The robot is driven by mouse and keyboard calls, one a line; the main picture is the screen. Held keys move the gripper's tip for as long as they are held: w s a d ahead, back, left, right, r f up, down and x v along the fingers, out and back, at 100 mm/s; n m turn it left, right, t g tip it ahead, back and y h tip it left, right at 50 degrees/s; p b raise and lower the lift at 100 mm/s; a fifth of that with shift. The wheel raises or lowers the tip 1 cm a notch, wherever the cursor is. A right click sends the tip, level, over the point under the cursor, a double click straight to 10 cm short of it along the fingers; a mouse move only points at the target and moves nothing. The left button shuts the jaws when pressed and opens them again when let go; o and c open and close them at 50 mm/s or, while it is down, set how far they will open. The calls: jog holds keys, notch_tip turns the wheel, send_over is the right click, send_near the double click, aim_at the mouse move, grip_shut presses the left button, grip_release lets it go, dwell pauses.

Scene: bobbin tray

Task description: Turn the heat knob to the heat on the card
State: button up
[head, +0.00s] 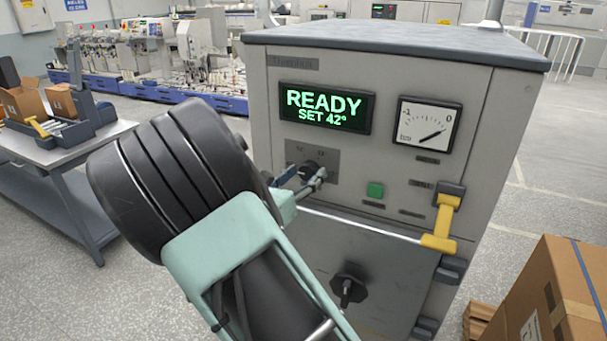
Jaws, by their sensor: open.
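A grey machine (480,130) stands in front of me. Its display (327,106) reads "READY" and "SET 42°" in green. Below the display, a dark knob (309,168) sits on a grey plate with small marks, too small to read. I take this for the heat knob. My gripper (302,178) is open at this knob, with one finger to its left and one to its right. The fingers partly cover it; I cannot tell whether they touch it. The knob's pointer is not clear. I see no card that I can make out.
A gauge (429,125), a green button (375,190) and a yellow-handled lever (441,222) are on the machine's front. A black rotary handle (348,291) is lower down. A cardboard box (540,300) stands at right, a table (50,152) at left.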

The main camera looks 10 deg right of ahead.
jog(key=c, duration=1.2)
jog(key=shift+o, duration=0.2)
jog(key=shift+f+m+b, duration=0.1)
jog(key=shift+m+b, duration=0.2)
jog(key=shift+b, duration=0.1)
jog(key=m+b, duration=0.2)
jog(key=b, duration=0.1)
jog(key=shift+f+m, duration=0.15)
jog(key=shift+m, duration=0.15)
jog(key=m+b, duration=0.2)
jog(key=b, duration=0.2)
jog(key=shift+m, duration=0.3)
jog(key=m+b, duration=0.3)
jog(key=b, duration=0.2)
jog(key=shift+d+y, duration=0.1)
jog(key=shift+y, duration=0.2)
jog(key=m+b, duration=0.1)
jog(key=b, duration=0.1)
jog(key=m+b, duration=0.1)
jog(key=b, duration=0.1)
jog(key=shift+s+r+m, duration=0.1)
jog(key=shift+r+m, duration=0.1)
jog(key=shift+m, duration=0.1)
